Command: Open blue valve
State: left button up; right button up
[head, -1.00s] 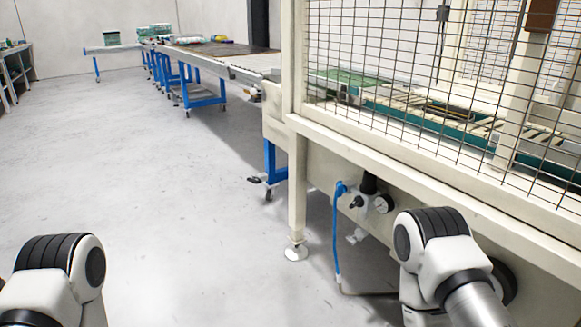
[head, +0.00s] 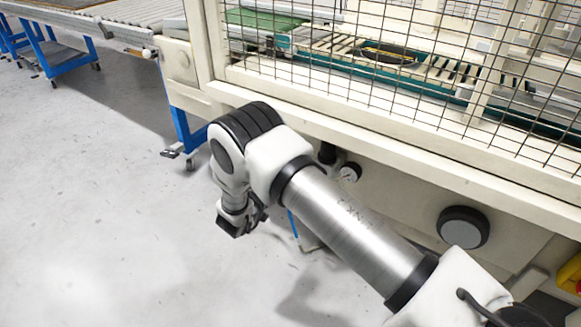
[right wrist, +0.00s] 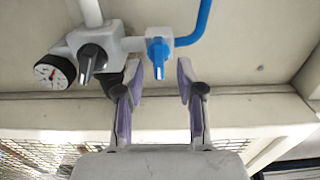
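The blue valve (right wrist: 158,55) sits on a light-coloured fitting, with a blue hose (right wrist: 203,20) beside it, in the right wrist view. My right gripper (right wrist: 159,70) is open and empty, its two purple-padded fingers apart on either side of the valve handle's line. The handle shows between and just beyond the fingertips; I cannot tell whether they touch it. In the head view my right arm hides the valve, and only a short piece of the blue hose (head: 293,224) shows. My left gripper is not in view.
A dark-handled valve (right wrist: 93,58) and a pressure gauge (right wrist: 55,71) are close beside the blue valve. The machine's frame beam (head: 400,155) and wire mesh are above. A round black knob (head: 464,228) is on the panel.

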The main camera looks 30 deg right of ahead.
jog(key=shift+x, duration=1.1)
jog(key=shift+c, duration=0.3)
grip_shut()
